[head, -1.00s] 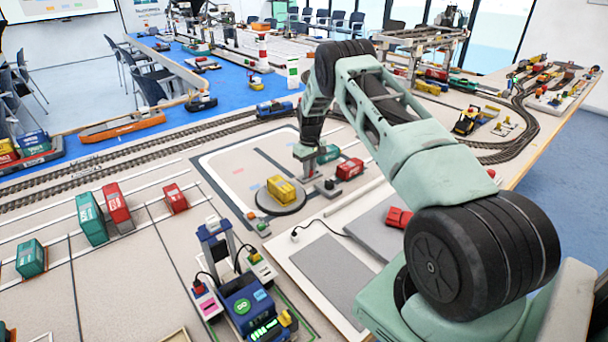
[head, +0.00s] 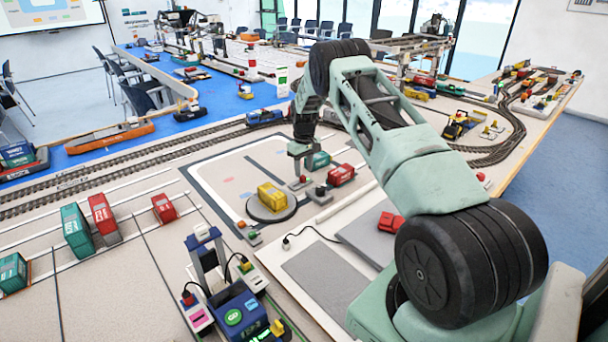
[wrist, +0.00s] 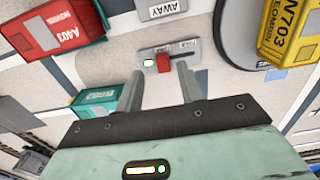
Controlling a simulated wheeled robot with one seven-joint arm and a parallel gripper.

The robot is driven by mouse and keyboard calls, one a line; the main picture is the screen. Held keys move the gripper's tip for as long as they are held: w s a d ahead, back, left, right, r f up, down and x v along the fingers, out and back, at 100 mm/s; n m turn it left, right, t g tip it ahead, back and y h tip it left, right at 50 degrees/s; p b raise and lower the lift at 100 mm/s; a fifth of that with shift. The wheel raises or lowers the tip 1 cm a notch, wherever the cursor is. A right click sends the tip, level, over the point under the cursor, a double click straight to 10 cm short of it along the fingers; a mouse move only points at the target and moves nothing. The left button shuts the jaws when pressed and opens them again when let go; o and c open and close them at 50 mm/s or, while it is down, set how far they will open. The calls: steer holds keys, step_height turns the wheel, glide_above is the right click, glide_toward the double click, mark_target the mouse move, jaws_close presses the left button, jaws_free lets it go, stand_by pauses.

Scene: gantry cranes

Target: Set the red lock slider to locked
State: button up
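The red lock slider (wrist: 163,63) sits on a small grey plate (wrist: 188,47) in the wrist view, with a lit green lamp (wrist: 149,63) beside it. In the head view the red slider (head: 303,179) shows just below the gripper tips. My gripper (wrist: 160,72) is open, its two fingers apart with the slider showing between their tips. I cannot tell whether either finger touches it. The gripper (head: 302,169) points down in the head view. The plate's lettering is too small to read surely.
A yellow container (head: 272,197) stands on a round dark turntable, left of the gripper. A red container (head: 341,175) and a teal container (head: 318,160) are close on the right. A dark knob (head: 320,190) is beside the slider.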

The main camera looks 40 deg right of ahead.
mark_target(304, 176)
step_height(304, 176, up, 15)
steer(key=b, duration=0.1)
steer(key=shift+b, duration=0.3)
steer(key=shift+f, duration=0.1)
